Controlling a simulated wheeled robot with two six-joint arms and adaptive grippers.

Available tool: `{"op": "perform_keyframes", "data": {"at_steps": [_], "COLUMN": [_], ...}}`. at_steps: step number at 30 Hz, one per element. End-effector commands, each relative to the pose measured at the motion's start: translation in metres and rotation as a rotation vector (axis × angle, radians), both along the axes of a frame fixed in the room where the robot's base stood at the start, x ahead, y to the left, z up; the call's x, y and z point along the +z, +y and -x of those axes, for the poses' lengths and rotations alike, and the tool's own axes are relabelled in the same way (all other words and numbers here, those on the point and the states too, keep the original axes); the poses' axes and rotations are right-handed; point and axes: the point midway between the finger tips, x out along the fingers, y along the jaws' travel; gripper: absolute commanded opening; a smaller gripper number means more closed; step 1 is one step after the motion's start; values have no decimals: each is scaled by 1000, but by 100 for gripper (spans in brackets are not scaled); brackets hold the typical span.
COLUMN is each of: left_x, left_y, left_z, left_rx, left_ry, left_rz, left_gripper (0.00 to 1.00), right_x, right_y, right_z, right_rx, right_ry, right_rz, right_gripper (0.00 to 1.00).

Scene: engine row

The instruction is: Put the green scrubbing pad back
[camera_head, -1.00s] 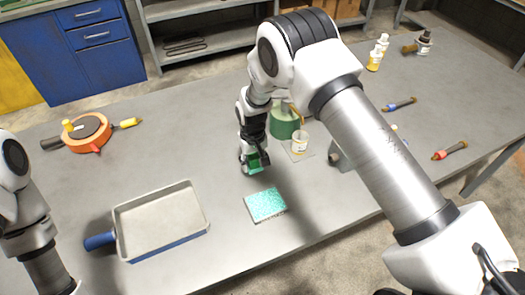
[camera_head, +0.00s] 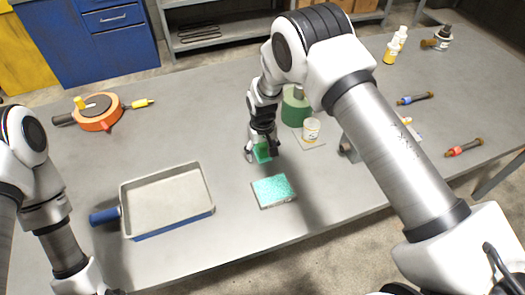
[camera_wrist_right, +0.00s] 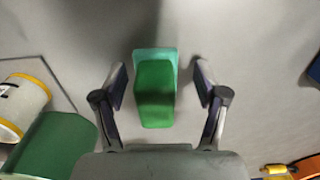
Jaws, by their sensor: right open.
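The green scrubbing pad (camera_head: 262,153) is on the grey table, just below my right gripper (camera_head: 261,143). In the right wrist view the pad (camera_wrist_right: 154,94) shows as a green block on a wider teal base. It lies between the two spread fingers of my right gripper (camera_wrist_right: 160,98), with a gap on each side. The gripper is open and holds nothing. Part of the pad is hidden by the fingers in the head view. My left arm is at the left edge, and its gripper is out of the picture.
A flat teal-topped block (camera_head: 273,191) lies in front of the pad. A green cylinder (camera_head: 296,108) and a white jar (camera_head: 311,131) stand behind and right. A metal tray (camera_head: 167,200) with a blue handle is to the left. Table between tray and orange tool (camera_head: 98,113) is clear.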

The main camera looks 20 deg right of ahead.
Motion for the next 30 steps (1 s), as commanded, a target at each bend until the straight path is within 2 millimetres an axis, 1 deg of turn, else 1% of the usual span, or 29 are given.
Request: {"op": "perform_keyframes", "data": {"at_steps": [2, 5, 8, 12, 15, 16, 19, 30], "left_x": [6, 18, 36, 63, 77, 79, 83, 81], "left_y": [0, 0, 0, 0, 0, 0, 0, 0], "left_z": [0, 0, 0, 0, 0, 0, 0, 0], "left_rx": [0, 0, 0, 0, 0, 0, 0, 0], "left_ry": [0, 0, 0, 0, 0, 0, 0, 0], "left_rz": [0, 0, 0, 0, 0, 0, 0, 0], "left_gripper": [100, 100, 100, 100, 100, 100, 100, 100], "right_x": [8, 25, 50, 89, 110, 114, 121, 119], "right_y": [0, 0, 0, 0, 0, 0, 0, 0], "right_z": [0, -1, 0, 0, 0, 0, 0, 0], "right_rx": [0, 0, 0, 0, 0, 0, 0, 0], "right_ry": [-1, -2, -1, -2, -1, -1, 1, 0], "right_rz": [0, 0, 0, 0, 0, 0, 0, 0], "right_gripper": [72, 72, 72, 72, 72, 72, 72, 72]}}
